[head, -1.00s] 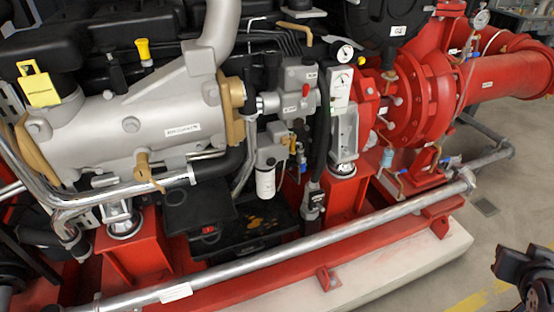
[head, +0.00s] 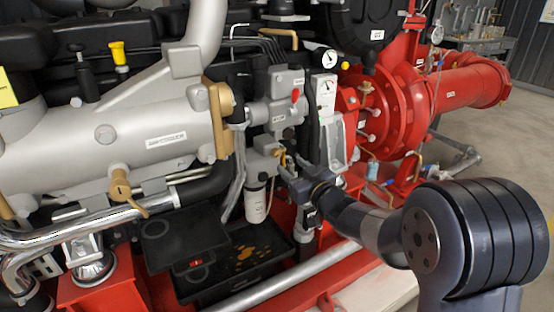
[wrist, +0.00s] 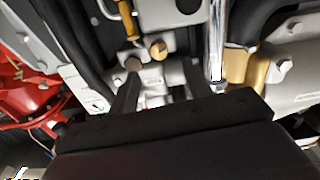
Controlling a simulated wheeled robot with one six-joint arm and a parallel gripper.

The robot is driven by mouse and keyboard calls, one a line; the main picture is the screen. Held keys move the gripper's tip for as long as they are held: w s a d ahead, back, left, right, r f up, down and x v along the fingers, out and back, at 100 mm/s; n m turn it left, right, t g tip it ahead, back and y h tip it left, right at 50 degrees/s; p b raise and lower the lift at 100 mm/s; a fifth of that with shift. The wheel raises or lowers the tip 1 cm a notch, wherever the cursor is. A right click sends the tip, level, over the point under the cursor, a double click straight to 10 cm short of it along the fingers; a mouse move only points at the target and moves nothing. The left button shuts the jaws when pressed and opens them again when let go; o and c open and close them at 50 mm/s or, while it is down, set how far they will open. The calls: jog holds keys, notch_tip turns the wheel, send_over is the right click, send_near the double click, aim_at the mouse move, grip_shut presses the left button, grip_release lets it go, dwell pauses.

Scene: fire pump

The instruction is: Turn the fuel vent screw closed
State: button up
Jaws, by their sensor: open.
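The fuel filter housing (head: 262,165) is a grey block with a white filter canister (head: 257,205) below it, mid-frame in the head view. A small brass fitting (head: 281,156) shows at its right side. In the wrist view a round brass screw head (wrist: 158,48) sits on a grey block; I take it as the vent screw, but cannot be sure. My gripper (head: 288,168) reaches in from the right beside the housing. In the wrist view its fingers (wrist: 157,92) are apart, just below the screw head in the picture, with no visible grip on it. The fingertips are partly hidden.
A grey block with a red lever (head: 294,96) is above the housing. A gauge panel (head: 325,95) stands close to its right. A black tray (head: 240,258) lies below. Red pump pipework (head: 400,110) is to the right; open floor lies beyond it.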

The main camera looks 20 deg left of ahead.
aim_at(279, 154)
jog(key=x, duration=0.6)
jog(key=shift+w+a, duration=0.25)
jog(key=shift+w, duration=0.05)
jog(key=shift+c, duration=0.5)
jog(key=c, duration=0.9)
